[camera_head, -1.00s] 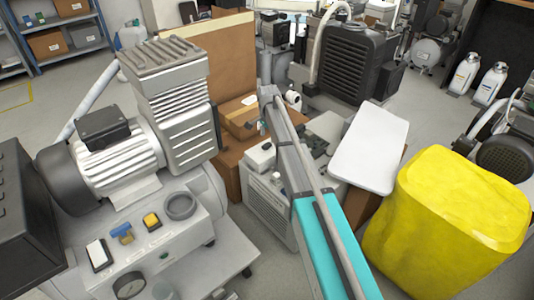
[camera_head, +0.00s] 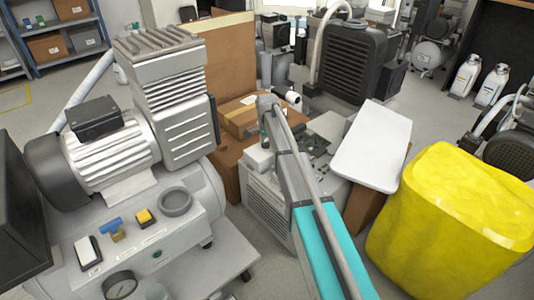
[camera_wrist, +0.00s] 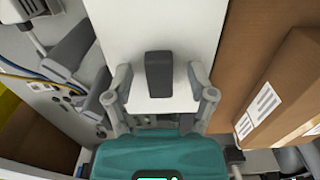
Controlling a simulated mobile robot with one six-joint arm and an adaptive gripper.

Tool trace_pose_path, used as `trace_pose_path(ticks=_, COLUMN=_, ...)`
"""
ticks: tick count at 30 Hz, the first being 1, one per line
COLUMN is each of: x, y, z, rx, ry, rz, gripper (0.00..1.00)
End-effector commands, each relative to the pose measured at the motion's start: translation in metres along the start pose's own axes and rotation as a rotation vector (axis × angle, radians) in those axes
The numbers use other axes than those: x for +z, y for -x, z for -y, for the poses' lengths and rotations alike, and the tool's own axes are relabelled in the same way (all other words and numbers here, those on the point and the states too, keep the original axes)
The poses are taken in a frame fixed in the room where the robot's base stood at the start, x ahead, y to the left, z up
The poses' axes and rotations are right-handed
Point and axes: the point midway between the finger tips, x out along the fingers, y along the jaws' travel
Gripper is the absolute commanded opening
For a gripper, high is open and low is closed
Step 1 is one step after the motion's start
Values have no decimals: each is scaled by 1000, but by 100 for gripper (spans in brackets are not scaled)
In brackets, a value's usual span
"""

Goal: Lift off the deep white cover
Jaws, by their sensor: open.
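The deep white cover (camera_wrist: 195,30) is a pale panel with a dark upright handle (camera_wrist: 159,75), seen close up in the wrist view. My gripper (camera_wrist: 159,88) is open, with one finger on each side of the handle and a gap to it on both sides. In the head view my arm reaches over an opened white cabinet (camera_head: 268,205), and a small white box-like part (camera_head: 259,158) shows below the arm's end. I take this part to be the cover. My fingertips are mostly hidden there by the arm.
A cardboard box (camera_head: 240,118) with labels stands close beside the cover. Exposed parts and wires (camera_wrist: 35,78) lie on its other side. A flat white panel (camera_head: 372,148) leans at the right, near a yellow draped object (camera_head: 450,215). A compressor (camera_head: 110,155) stands at the left.

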Motion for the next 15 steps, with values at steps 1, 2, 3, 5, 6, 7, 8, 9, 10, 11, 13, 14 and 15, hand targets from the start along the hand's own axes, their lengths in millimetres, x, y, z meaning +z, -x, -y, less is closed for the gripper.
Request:
trace_pose_path(ticks=1, x=0, y=0, z=0, rx=0, ry=0, rz=0, gripper=71)
trace_pose_path(ticks=2, x=0, y=0, z=0, rx=0, ry=0, rz=0, gripper=71)
trace_pose_path(ticks=3, x=0, y=0, z=0, rx=0, ry=0, rz=0, gripper=71)
trace_pose_path(ticks=5, x=0, y=0, z=0, rx=0, ry=0, rz=0, gripper=71)
trace_pose_path(ticks=6, x=0, y=0, z=0, rx=0, ry=0, rz=0, gripper=71)
trace_pose_path(ticks=7, x=0, y=0, z=0, rx=0, ry=0, rz=0, gripper=71)
trace_pose_path(ticks=8, x=0, y=0, z=0, rx=0, ry=0, rz=0, gripper=71)
trace_pose_path(ticks=9, x=0, y=0, z=0, rx=0, ry=0, rz=0, gripper=71)
trace_pose_path(ticks=10, x=0, y=0, z=0, rx=0, ry=0, rz=0, gripper=71)
trace_pose_path(ticks=11, x=0, y=0, z=0, rx=0, ry=0, rz=0, gripper=71)
trace_pose_path(ticks=13, x=0, y=0, z=0, rx=0, ry=0, rz=0, gripper=71)
trace_pose_path(ticks=14, x=0, y=0, z=0, rx=0, ry=0, rz=0, gripper=66)
trace_pose_path(ticks=15, x=0, y=0, z=0, rx=0, ry=0, rz=0, gripper=58)
